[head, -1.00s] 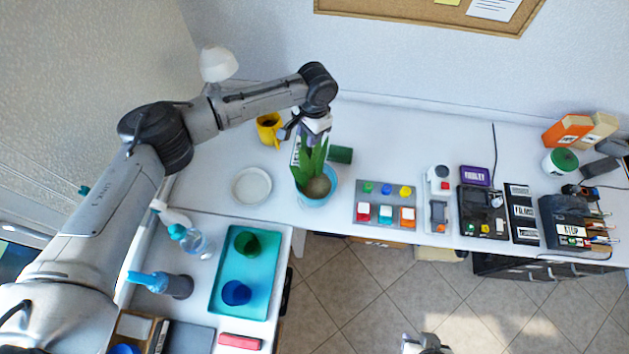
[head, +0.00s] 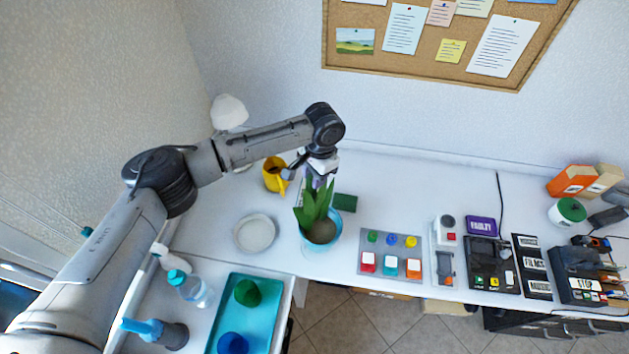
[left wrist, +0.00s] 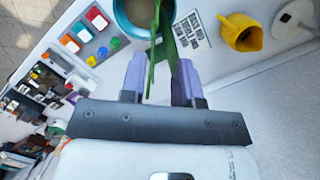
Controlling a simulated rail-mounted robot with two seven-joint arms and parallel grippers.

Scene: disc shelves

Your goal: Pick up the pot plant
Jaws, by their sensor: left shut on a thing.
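The pot plant (head: 318,212) has long green leaves in a light blue pot with brown soil. It stands on the white desk, to the right of a white plate. My left gripper (head: 319,182) reaches down at the plant's leaves from behind and is shut on them. In the left wrist view, the purple fingers of my left gripper (left wrist: 162,82) are on either side of the leaves of the pot plant (left wrist: 167,40), with the pot beyond. I cannot tell whether the pot touches the desk. My right gripper is not in view.
A yellow mug (head: 274,175) and the white plate (head: 255,234) are left of the plant. A dark green object (head: 345,202) lies just behind it. A grey button panel (head: 390,254) is on the right. A teal tray (head: 262,281) is at front left.

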